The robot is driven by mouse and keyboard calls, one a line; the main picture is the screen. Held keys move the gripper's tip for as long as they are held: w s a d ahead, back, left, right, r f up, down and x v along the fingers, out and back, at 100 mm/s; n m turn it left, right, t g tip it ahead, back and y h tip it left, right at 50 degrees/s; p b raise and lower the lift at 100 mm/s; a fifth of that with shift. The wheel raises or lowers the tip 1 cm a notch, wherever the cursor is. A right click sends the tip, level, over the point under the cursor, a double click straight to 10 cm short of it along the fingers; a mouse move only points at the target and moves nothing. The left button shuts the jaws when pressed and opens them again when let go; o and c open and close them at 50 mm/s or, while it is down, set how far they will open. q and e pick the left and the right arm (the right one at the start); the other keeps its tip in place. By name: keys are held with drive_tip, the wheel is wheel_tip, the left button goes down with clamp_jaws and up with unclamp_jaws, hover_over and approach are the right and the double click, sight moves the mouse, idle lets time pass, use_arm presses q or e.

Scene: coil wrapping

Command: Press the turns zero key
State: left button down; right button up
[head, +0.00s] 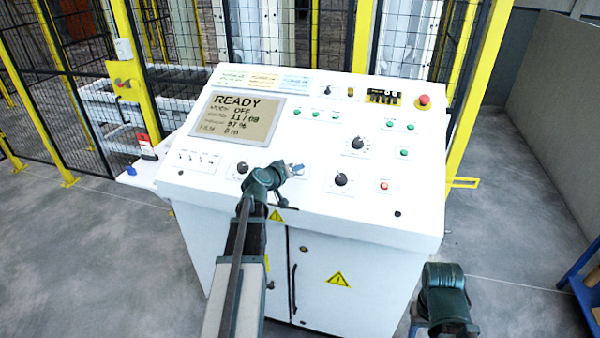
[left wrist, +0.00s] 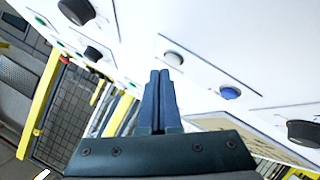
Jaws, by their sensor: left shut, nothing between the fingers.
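The white control panel (head: 320,115) carries many keys, knobs and lamps. Labels are too small to read, so which key is turns zero cannot be told.
Dark knobs (head: 357,143) stand out from the panel; another knob (left wrist: 77,10) is near the wrist. Yellow-framed mesh fencing (head: 140,70) stands behind.

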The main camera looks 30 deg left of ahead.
use_arm(q)
drive_tip(key=shift+w+f, duration=0.15)
drive_tip(key=shift+f, duration=0.15)
drive_tip(key=shift+w+f+b, duration=0.1)
drive_tip(key=shift+f+b, duration=0.25)
drive_tip(key=shift+b, duration=0.2)
idle(0.4)
drive_tip(key=shift+r, duration=0.15)
drive_tip(key=shift+s+r+p, duration=0.3)
drive_tip(key=shift+r+p, duration=0.3)
drive_tip(key=shift+p, duration=0.2)
drive_tip(key=r+p, duration=0.1)
drive_tip(key=s+r+p, duration=0.1)
drive_tip(key=r+p, duration=0.1)
drive_tip(key=s+r+p, duration=0.1)
drive_tip(key=shift+d+r+p, duration=0.25)
drive_tip(key=shift+r+p, duration=0.05)
idle(0.3)
idle(0.5)
